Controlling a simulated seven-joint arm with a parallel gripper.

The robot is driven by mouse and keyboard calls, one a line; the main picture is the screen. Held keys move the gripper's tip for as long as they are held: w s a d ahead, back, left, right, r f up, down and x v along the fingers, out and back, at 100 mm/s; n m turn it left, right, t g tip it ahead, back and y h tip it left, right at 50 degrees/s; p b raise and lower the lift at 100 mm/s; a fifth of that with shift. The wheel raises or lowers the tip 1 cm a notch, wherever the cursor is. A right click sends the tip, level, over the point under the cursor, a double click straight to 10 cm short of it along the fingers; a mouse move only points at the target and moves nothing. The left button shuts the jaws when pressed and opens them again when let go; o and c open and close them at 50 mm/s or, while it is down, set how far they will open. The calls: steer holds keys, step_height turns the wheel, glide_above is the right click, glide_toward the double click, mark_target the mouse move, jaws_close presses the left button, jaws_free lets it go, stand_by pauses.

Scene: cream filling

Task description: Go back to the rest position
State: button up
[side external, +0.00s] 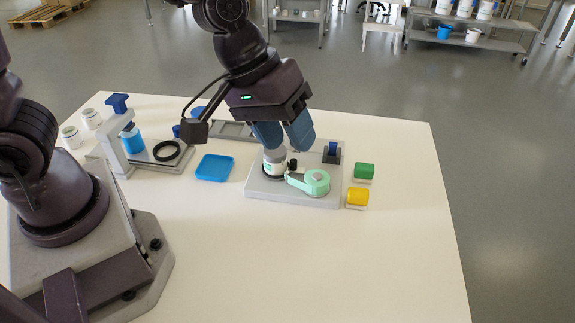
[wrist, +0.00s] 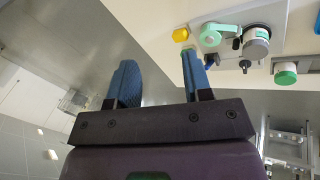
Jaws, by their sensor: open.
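A white jar (side external: 275,163) with a grey lid stands on the plate, just below the fingers.
A green block (side external: 364,171) and a yellow block (side external: 358,197) lie right of the plate. A blue tray (side external: 215,168) lies to its left. A press-like stand with a blue container (side external: 133,140) is farther left, near two white jars (side external: 91,119). The front of the table is clear.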

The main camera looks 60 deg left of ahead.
steer(key=s+a+r+m+t+y, duration=0.1)
steer(key=s+a+r+m, duration=0.1)
steer(key=s+a+r, duration=0.3)
steer(key=s+a+r+m+t+y, duration=0.1)
steer(key=s+a+r+m+y, duration=0.1)
steer(key=s+a+r, duration=0.3)
steer(key=a, duration=0.3)
steer(key=shift+s+a+m, duration=0.3)
steer(key=shift+s+a, duration=0.05)
